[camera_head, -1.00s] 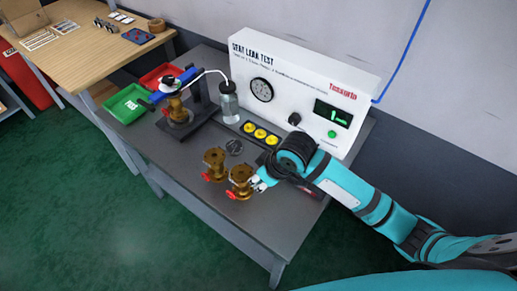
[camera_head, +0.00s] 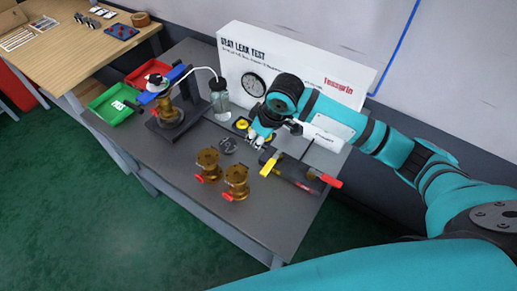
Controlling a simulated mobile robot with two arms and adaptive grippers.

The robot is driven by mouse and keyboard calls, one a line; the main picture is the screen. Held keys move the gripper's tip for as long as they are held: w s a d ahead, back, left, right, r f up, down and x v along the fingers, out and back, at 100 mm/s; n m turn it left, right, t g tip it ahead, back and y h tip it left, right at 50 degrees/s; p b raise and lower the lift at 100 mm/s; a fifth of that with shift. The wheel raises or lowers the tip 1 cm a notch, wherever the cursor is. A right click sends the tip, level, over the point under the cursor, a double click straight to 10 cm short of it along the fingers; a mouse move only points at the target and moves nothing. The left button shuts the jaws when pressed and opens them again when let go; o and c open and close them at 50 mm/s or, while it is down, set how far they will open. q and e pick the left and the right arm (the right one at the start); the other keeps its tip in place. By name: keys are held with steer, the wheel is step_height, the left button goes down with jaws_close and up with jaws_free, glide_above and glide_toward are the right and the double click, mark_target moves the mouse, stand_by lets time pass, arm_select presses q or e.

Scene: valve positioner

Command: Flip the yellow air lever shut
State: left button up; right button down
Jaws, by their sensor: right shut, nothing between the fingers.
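The yellow air lever (camera_head: 269,162) sits at the left end of a dark block (camera_head: 297,174) on the grey bench, with a red handle (camera_head: 331,180) at the block's right end. My right gripper (camera_head: 257,144) is shut and empty. It points down just behind the yellow lever, apart from it as far as I can tell. My right arm comes in from the right and hides part of the test panel. My left gripper is not in view.
Two brass valves (camera_head: 207,165) (camera_head: 236,182) with red handles stand in front of the gripper. The white leak test panel (camera_head: 290,60) stands behind. The bench front is clear.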

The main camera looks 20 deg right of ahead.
mark_target(272, 162)
steer(key=f+p, duration=0.1)
steer(key=f, duration=0.2)
steer(key=f+p, duration=0.1)
steer(key=f, duration=0.1)
steer(key=f+p, duration=0.1)
steer(key=f, duration=0.2)
steer(key=shift+s+d+f+p, duration=0.2)
steer(key=shift+s+f+p, duration=0.05)
steer(key=shift+f+p, duration=0.1)
steer(key=shift+s+d, duration=0.1)
steer(key=shift+s, duration=0.1)
steer(key=shift+f, duration=0.1)
steer(key=shift+w, duration=0.1)
